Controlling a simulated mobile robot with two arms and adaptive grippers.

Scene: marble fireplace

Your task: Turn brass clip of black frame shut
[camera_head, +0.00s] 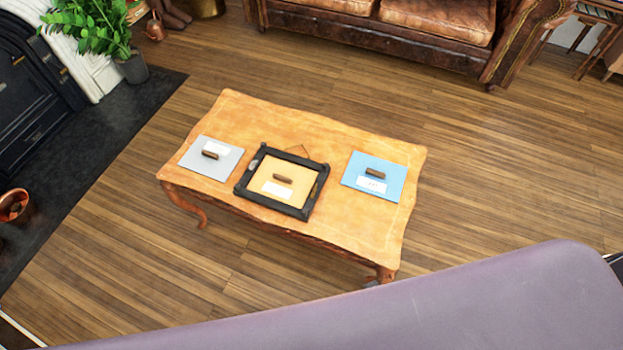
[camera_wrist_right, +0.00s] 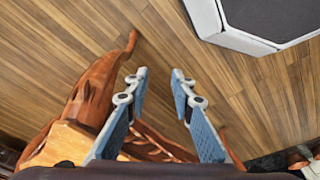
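The black frame (camera_head: 243,183) lies flat on a wooden coffee table (camera_head: 330,225), around a tan panel (camera_head: 272,168) with a white label and a small brown block. A small pale spot shows on the frame's left side, but I cannot tell whether it is the brass clip. The clip's position cannot be made out. My right gripper (camera_wrist_right: 159,76) is open and empty in the right wrist view, with its two blue fingers apart. The table's edge and carved legs are below and left of it there. My left gripper is not in view.
A grey panel (camera_head: 228,163) lies left of the frame and a blue panel (camera_head: 393,184) right of it. A purple rounded surface (camera_head: 430,310) fills the foreground. A leather sofa (camera_head: 400,38) stands behind. A potted plant (camera_head: 133,68) is at back left. Floor around the table is clear.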

